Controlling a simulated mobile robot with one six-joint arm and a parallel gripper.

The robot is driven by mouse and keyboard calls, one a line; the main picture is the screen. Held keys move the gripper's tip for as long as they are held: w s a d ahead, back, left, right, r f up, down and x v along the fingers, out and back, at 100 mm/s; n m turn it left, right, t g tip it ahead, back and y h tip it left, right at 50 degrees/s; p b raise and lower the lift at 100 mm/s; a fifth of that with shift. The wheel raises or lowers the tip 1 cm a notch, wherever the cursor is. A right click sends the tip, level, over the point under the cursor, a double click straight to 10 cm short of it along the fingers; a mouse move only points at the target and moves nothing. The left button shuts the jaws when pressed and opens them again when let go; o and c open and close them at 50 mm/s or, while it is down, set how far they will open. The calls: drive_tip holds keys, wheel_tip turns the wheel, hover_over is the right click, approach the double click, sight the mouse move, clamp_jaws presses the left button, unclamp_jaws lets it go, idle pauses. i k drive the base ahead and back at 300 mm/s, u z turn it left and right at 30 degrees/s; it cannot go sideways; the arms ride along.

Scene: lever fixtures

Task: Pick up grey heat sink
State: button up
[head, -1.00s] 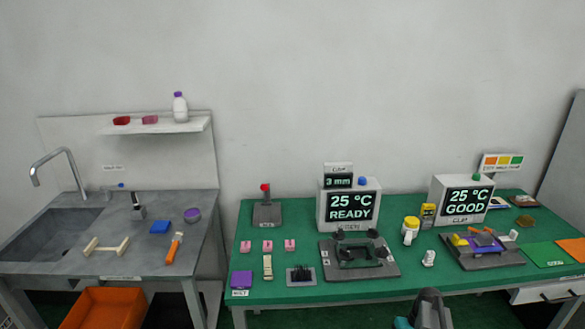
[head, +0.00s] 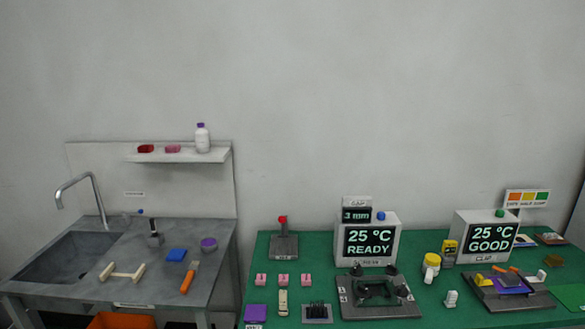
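A small pale ribbed piece (head: 451,298) stands to the right of that fixture. My gripper is not in view.
A purple block (head: 255,312), a cream piece (head: 282,302) and several pink clips lie left of the finned block. Two display boxes (head: 367,241) (head: 484,236) stand behind. A sink counter (head: 100,290) is at left, with a gap between it and the table.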

sight(507, 280)
drive_tip(key=z, duration=4.35)
drive_tip(key=i, duration=0.1)
drive_tip(key=u, duration=2.95)
